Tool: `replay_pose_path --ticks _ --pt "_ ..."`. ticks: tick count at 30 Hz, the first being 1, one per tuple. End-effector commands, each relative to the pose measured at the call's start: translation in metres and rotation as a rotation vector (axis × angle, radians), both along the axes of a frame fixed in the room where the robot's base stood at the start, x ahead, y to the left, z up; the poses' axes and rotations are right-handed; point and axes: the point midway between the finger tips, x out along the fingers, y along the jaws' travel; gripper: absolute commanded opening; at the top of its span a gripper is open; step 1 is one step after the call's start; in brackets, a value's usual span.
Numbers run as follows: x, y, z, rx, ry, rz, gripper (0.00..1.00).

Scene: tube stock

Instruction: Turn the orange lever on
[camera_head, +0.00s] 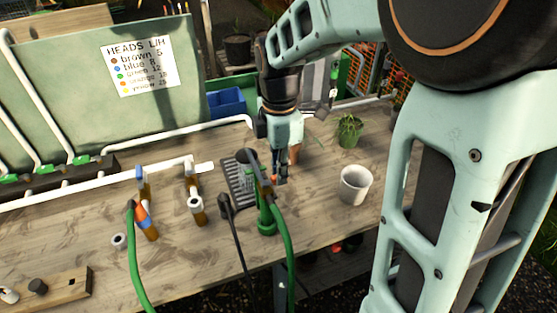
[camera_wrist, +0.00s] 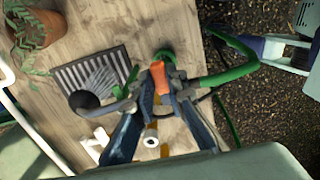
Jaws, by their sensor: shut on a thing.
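The orange lever (camera_wrist: 160,77) shows in the wrist view between the two fingers of my gripper (camera_wrist: 164,88), which are shut on it. In the head view, my gripper (camera_head: 280,178) reaches down beside the green standing fitting (camera_head: 266,217), and only a speck of orange shows at the fingertips. The fitting has a green hose (camera_head: 286,250) and a grey shower-like head (camera_head: 245,157). The lever's base is partly hidden by my fingers.
A white cup (camera_head: 355,185) and a potted plant (camera_head: 348,131) stand right of my gripper on the wooden bench (camera_head: 320,222). A dark slatted grate (camera_head: 238,186) lies to the left. Pipe stubs and an orange-and-blue fitting (camera_head: 145,218) stand farther left.

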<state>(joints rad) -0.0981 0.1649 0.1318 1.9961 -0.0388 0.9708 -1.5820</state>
Motion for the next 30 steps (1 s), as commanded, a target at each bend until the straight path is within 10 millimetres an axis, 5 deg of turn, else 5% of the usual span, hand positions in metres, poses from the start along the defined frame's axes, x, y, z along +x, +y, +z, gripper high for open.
replay_pose_path --ticks 17,18,23,30 --pt "0.0017 0.0008 0.0004 0.000 -0.002 0.035 0.00" --pt "0.0016 0.0009 0.0004 0.000 -0.002 0.035 0.14" --pt "0.0015 0.0007 0.0003 0.000 -0.001 0.035 0.30" --pt "0.0013 0.0006 0.0004 0.000 -0.001 0.034 0.30"
